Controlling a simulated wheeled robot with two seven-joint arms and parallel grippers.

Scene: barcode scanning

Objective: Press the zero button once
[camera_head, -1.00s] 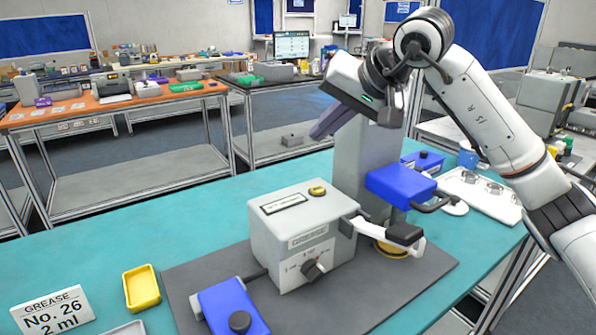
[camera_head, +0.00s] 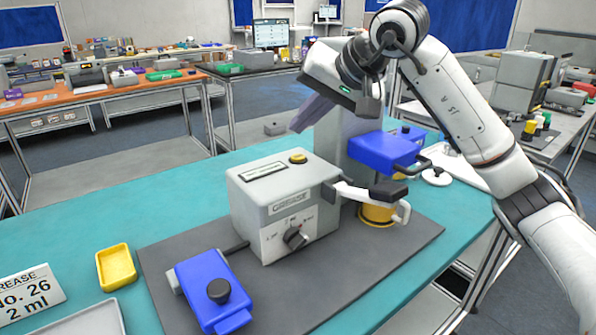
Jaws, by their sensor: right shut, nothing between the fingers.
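A grey machine (camera_head: 250,215) marked GREASE stands on the dark mat. A small round yellow button (camera_head: 298,157) sits on its top, beside a narrow display plate (camera_head: 264,172); I can read no "zero" label on it. A dark dial (camera_head: 295,238) is on its front. My right arm comes in from the right and bends over at the top. My right gripper (camera_head: 298,126) is shut, with its dark purple fingers slanting down-left above and behind the machine. A gap shows between the fingertips and the yellow button. My left gripper is not in view.
A grey column (camera_head: 340,135) stands behind the machine. A blue block (camera_head: 388,152), a white lever and a yellow cup (camera_head: 377,215) are at its right. A blue unit with a black knob (camera_head: 218,290) lies in front. A yellow tray (camera_head: 116,267) is at left.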

